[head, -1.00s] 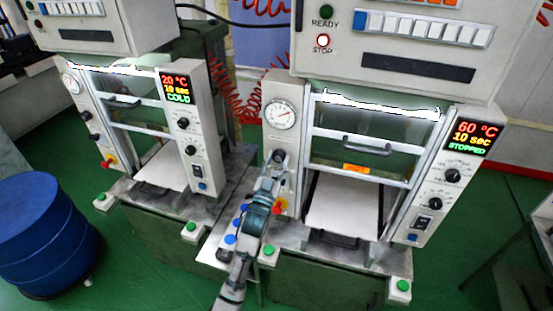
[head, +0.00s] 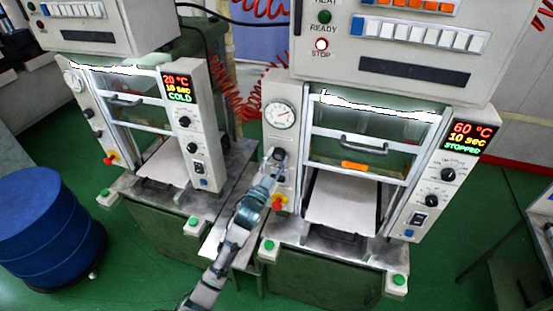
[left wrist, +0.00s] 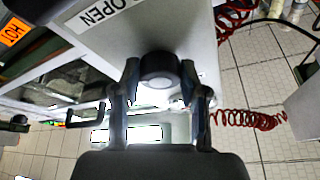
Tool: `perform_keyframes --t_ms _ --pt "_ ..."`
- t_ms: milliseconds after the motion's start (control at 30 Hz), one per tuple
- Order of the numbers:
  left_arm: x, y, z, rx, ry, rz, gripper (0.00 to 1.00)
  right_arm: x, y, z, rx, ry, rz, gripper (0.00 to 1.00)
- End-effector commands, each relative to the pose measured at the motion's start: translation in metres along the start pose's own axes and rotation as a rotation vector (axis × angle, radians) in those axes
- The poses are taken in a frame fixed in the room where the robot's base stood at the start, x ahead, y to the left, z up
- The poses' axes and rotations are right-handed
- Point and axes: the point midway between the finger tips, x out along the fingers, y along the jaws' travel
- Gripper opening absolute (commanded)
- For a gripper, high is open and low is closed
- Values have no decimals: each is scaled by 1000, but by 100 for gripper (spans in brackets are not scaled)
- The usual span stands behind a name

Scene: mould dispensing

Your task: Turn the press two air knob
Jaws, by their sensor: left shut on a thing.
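The right-hand press (head: 358,150) has a panel reading 60 °C, 10 sec, STOPPED. Its air knob (left wrist: 160,72) is dark and round, on the narrow left panel below a pressure gauge (head: 280,115). A label reading OPEN (left wrist: 103,12) is on the panel near the knob. My right gripper is not in view.
A red emergency button (head: 279,202) on a yellow base sits just below my gripper. The left-hand press (head: 135,110) reads 20 °C, COLD. Green buttons (head: 269,246) stand at the press corners. A blue drum (head: 42,228) is at the left. Red coiled hoses (head: 236,95) hang between the presses.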

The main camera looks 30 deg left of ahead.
Motion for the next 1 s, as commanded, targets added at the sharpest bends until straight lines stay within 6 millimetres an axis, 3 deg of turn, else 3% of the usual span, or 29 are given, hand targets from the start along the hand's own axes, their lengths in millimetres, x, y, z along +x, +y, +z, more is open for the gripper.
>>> perform_keyframes --t_ms 67,100,200,567,667,1000 --pt "0 1 2 3 -5 1 8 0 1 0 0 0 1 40" --pt "0 1 2 2 -5 1 48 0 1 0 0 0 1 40" --pt "0 1 2 1 -4 1 68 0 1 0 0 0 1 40" --pt "-6 0 1 -1 -2 1 68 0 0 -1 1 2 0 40" --pt "-19 1 2 -1 -3 1 68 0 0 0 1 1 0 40" --pt "-92 1 4 -1 -7 2 68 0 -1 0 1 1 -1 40"
